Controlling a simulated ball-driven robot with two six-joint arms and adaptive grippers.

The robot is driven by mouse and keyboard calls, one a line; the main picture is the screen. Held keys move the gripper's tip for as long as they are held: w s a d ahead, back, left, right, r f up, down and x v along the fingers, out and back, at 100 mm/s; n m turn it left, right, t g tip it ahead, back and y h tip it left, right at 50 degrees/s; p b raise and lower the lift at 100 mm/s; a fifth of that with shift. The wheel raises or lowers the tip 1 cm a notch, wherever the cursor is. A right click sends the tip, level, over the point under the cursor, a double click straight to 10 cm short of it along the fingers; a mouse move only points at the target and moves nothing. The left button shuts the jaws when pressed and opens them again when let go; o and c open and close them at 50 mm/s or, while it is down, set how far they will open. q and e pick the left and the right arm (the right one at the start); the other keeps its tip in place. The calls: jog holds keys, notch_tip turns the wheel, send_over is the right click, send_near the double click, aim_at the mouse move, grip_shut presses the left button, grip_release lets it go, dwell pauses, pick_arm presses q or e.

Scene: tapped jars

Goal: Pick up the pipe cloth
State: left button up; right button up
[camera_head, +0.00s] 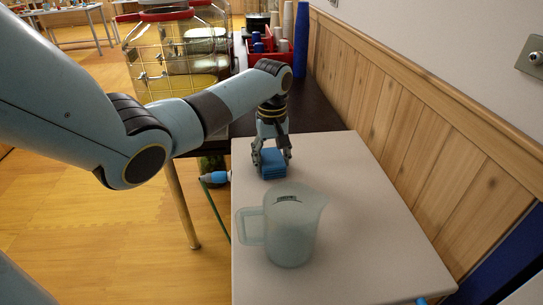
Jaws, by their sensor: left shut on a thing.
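The pipe cloth (272,168) looks like a small folded blue block. It is at the far left part of the pale tabletop (370,215). My left gripper (272,153) points down over it, with its fingers on either side, shut on the cloth. I cannot tell whether the cloth touches the table or is slightly above it. My right gripper is not in view.
A translucent jug (291,230) with its handle to the left stands on the table, nearer than the cloth. A blue-tipped tap (214,177) juts at the table's left edge. Wire-caged jars (160,60) and a red bin (268,60) stand behind. A wood-panelled wall (420,140) bounds the right.

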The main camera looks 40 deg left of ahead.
aim_at(275, 161)
pick_arm(q)
jog(key=shift+c, duration=1.2)
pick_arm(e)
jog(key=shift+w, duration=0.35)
pick_arm(q)
jog(key=shift+r, duration=0.55)
jog(key=r, duration=0.2)
jog(key=d+r+p, duration=0.1)
jog(key=r, duration=0.1)
jog(key=shift+s+d, duration=0.2)
jog(key=s+d+r, duration=0.3)
jog(key=d+r, duration=0.3)
jog(key=d, duration=0.3)
jog(key=shift+s+d+p, duration=0.3)
jog(key=shift+p, duration=0.15)
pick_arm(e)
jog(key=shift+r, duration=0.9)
